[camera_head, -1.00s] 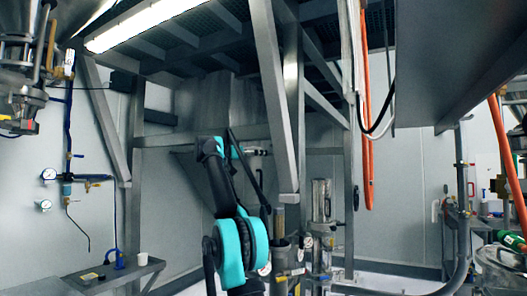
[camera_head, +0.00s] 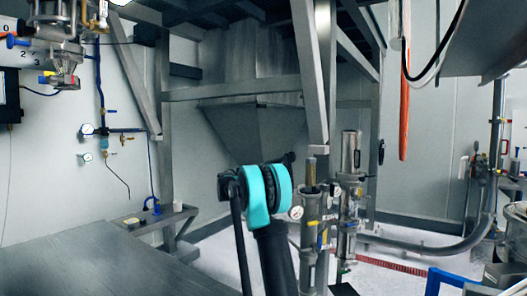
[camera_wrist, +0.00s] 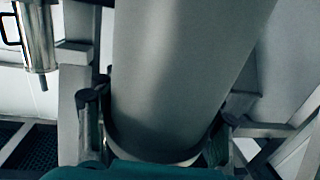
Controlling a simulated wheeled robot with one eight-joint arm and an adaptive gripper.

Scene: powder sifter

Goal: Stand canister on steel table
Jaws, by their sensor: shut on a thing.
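The canister (camera_wrist: 180,75) is a large plain grey cylinder filling the middle of the wrist view. My gripper (camera_wrist: 158,128) has a finger on either side of its lower end in that view and is shut on it. The far end of the canister is cut off by the top of the picture. In the head view my arm with its teal joint stands in the middle, but the gripper and canister cannot be made out. A flat grey steel table (camera_head: 85,262) fills the lower left of the head view, with its visible top bare.
Upright steel pipes with gauges (camera_head: 312,225) stand just right of my arm. A steel hopper (camera_head: 255,130) hangs behind. A handled metal vessel (camera_wrist: 37,35) shows in the wrist view.

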